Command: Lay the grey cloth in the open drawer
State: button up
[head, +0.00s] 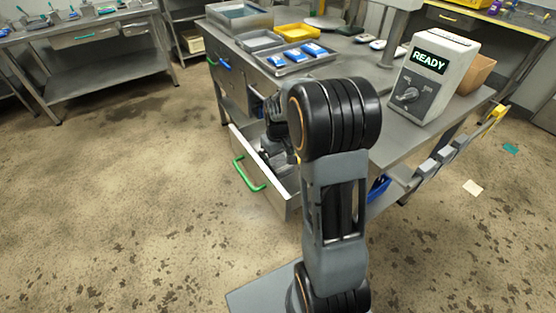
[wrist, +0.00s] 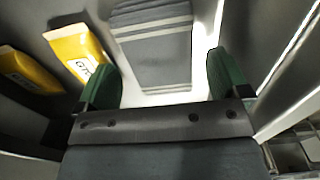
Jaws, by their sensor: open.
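The grey cloth (wrist: 150,45) with pale stripes lies flat and folded just beyond my gripper in the wrist view. A bright surface shows around it, between grey walls that look like the inside of the drawer. My gripper (wrist: 165,82) is open, its two green-tipped fingers apart, with nothing held between them. The cloth is ahead of the gap between the fingers; I cannot tell whether they touch it. In the head view the open drawer (head: 243,180) with a green handle sticks out from the bench. My arm reaches over it and hides much of its inside and the cloth.
Yellow packs (wrist: 80,55) lie left of my gripper in the wrist view. On the bench stand a READY box (head: 432,75), a tray with blue packs (head: 302,55), a yellow tray (head: 297,31) and a brown box (head: 474,73). The floor left of the drawer is clear.

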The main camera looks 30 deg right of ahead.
aim_at(278, 161)
notch_tip(278, 161, up, 10)
jog(key=f+p, duration=0.1)
jog(key=shift+m+t, duration=0.3)
jog(key=shift+t, duration=0.5)
jog(key=s+a+r, duration=0.1)
jog(key=s+a, duration=0.1)
jog(key=s+a+r, duration=0.1)
jog(key=s+a, duration=0.1)
jog(key=s, duration=0.1)
jog(key=s+a+r, duration=0.1)
jog(key=s+a, duration=0.1)
jog(key=s, duration=0.1)
jog(key=shift+s+r, duration=0.2)
jog(key=shift+r, duration=0.1)
jog(key=s+a+f+t, duration=0.1)
jog(key=s+a, duration=0.2)
jog(key=s, duration=0.4)
jog(key=shift+s+f+m, duration=0.15)
jog(key=shift+s+m, duration=0.05)
jog(key=shift+m, duration=0.2)
jog(key=shift+a, duration=0.1)
notch_tip(278, 161, up, 15)
jog(key=t+p, duration=0.1)
jog(key=p, duration=1.3)
jog(key=shift+s+a, duration=0.2)
jog(key=shift+a, duration=0.05)
